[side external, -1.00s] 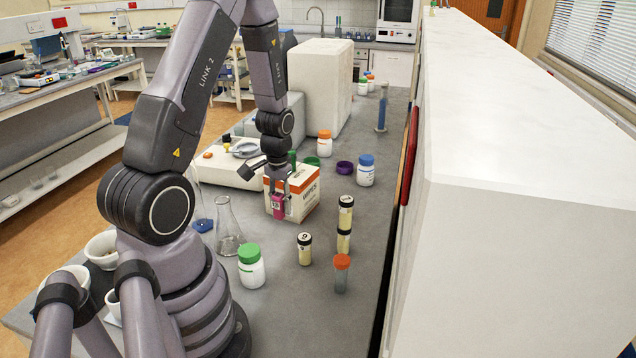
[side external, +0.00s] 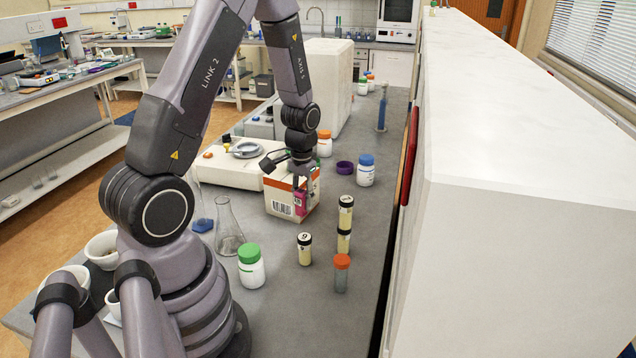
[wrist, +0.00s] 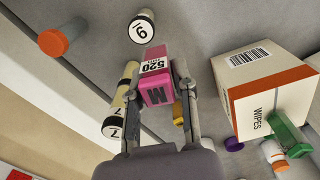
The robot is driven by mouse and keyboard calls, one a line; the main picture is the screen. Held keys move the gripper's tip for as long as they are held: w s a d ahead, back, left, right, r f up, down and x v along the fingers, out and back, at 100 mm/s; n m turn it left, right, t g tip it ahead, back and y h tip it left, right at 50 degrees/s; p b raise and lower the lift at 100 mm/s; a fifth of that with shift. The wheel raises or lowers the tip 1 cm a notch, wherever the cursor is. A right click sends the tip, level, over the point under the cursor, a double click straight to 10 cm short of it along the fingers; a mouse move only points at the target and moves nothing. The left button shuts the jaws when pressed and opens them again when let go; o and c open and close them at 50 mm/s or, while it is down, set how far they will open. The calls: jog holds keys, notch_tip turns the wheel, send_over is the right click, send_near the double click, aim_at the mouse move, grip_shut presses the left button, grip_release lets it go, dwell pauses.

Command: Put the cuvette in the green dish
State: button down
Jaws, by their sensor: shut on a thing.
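The pink cuvette (side external: 300,201) is held between the fingertips of my gripper (side external: 302,190), in front of the wipes box in the side view. In the wrist view, the cuvette (wrist: 156,76) is a pink block with a pale label, clamped between both fingers of my gripper (wrist: 161,88). It is off the bench. The green dish cannot be made out now; in the side view my wrist covers the place behind the box where a green ring showed earlier. A green block-like thing (wrist: 290,134) stands beside the box in the wrist view.
The wipes box (side external: 283,201) is close to my gripper. A purple dish (side external: 345,167) and a blue-capped bottle (side external: 365,171) are behind right.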

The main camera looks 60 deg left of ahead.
jog(key=s+a+f+n, duration=0.2)
jog(key=s+a+n, duration=0.1)
jog(key=s+a, duration=0.2)
jog(key=s, duration=0.2)
jog(key=shift+s+f, duration=0.25)
jog(key=shift+s, duration=0.1)
notch_tip(320, 180, down, 10)
jog(key=shift+r, duration=0.2)
jog(key=shift+f, duration=0.15)
jog(key=c, duration=0.9)
grip_release()
